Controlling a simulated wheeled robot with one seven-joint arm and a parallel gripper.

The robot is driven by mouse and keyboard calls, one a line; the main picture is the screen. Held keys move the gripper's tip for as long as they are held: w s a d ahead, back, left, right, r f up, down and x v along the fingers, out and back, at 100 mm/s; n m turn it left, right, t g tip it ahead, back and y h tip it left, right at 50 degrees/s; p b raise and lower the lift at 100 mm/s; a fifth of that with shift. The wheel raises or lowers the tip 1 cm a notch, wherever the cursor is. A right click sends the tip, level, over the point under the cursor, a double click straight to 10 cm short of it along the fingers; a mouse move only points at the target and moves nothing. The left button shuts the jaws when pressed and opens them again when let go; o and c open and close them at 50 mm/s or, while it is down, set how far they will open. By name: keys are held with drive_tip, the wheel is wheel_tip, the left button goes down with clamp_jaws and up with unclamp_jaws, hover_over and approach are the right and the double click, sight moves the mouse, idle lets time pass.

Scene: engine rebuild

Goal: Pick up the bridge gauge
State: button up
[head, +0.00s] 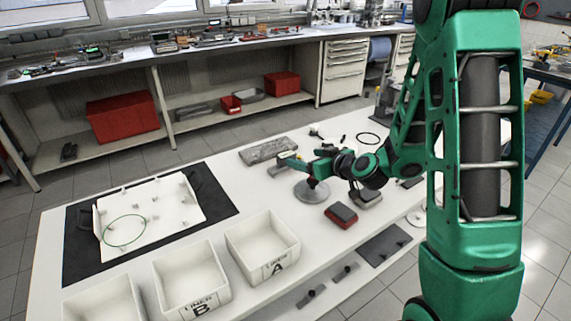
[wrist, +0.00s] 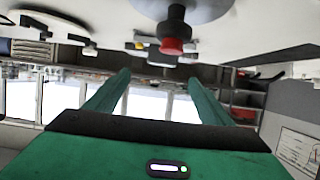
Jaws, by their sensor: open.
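My gripper (head: 300,163) is held out level and low over the white table, its green fingers pointing left in the head view. In the wrist view my gripper (wrist: 158,80) shows two fingers spread apart with nothing between them. A small grey piece with yellowish parts, perhaps the bridge gauge (head: 279,169), lies just beyond the fingertips. It seems to show in the upside-down wrist view (wrist: 160,60), ahead of the fingers. I cannot be sure that it is the gauge. The fingers partly cover it in the head view.
A grey disc (head: 312,194) with a red-tipped black knob (wrist: 173,42) stands close beside my gripper. A grey slab (head: 268,151) lies behind. A red-and-black block (head: 341,215), bins (head: 262,245) and a white tray (head: 150,212) on a black mat (head: 214,192) share the table.

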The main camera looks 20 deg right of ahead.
sight(287, 154)
drive_tip(key=x, duration=0.5)
drive_tip(key=shift+x, duration=2.6)
drive_tip(key=shift+a, duration=0.2)
drive_tip(key=shift+s, duration=0.1)
drive_tip(key=shift+c, duration=0.3)
drive_tip(key=c, duration=1.4)
